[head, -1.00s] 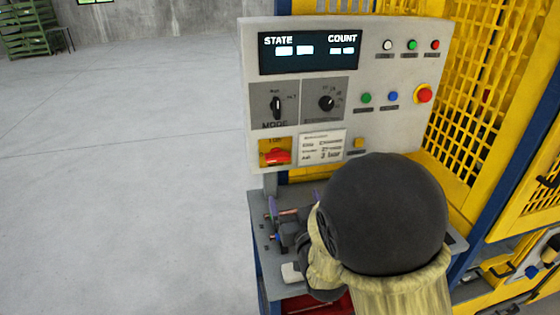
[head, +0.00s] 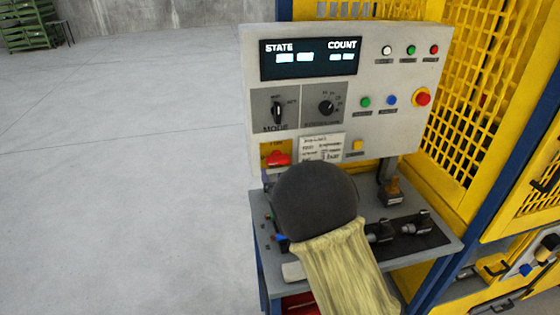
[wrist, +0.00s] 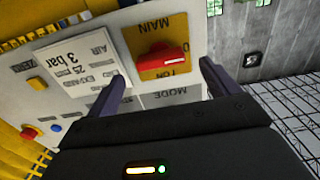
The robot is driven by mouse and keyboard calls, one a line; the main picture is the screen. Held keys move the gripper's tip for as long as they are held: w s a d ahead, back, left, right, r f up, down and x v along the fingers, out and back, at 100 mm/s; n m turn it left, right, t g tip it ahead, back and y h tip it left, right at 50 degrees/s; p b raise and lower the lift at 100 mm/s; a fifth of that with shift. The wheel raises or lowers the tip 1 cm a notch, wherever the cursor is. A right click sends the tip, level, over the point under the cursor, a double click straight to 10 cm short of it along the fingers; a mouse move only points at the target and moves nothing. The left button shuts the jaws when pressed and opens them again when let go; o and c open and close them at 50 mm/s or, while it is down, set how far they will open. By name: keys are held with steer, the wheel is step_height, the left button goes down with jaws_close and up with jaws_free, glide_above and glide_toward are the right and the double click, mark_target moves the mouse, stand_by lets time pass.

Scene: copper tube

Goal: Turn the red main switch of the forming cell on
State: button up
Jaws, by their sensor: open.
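The red main switch (head: 279,158) sits on a yellow plate at the lower left of the grey control panel (head: 385,75). My dark round arm link stands just below it in the head view and hides my gripper. In the wrist view the panel appears turned over, and the red switch handle (wrist: 162,58) lies roughly level across the yellow plate (wrist: 145,38) marked MAIN and ON. My gripper (wrist: 160,87) is open and empty. Its two dark fingers stand to the left and right below the handle in the picture, apart from it.
A white label card (head: 321,147) is beside the switch plate. A mode knob (head: 277,112) is above it. The grey bench (head: 445,243) below carries dark fittings (head: 402,228). Yellow mesh fencing (head: 472,110) stands at right. Floor at left is clear.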

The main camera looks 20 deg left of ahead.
mark_target(280, 163)
steer(key=shift+p+x, duration=0.5)
steer(key=shift+x, duration=1.7)
steer(key=c, duration=1)
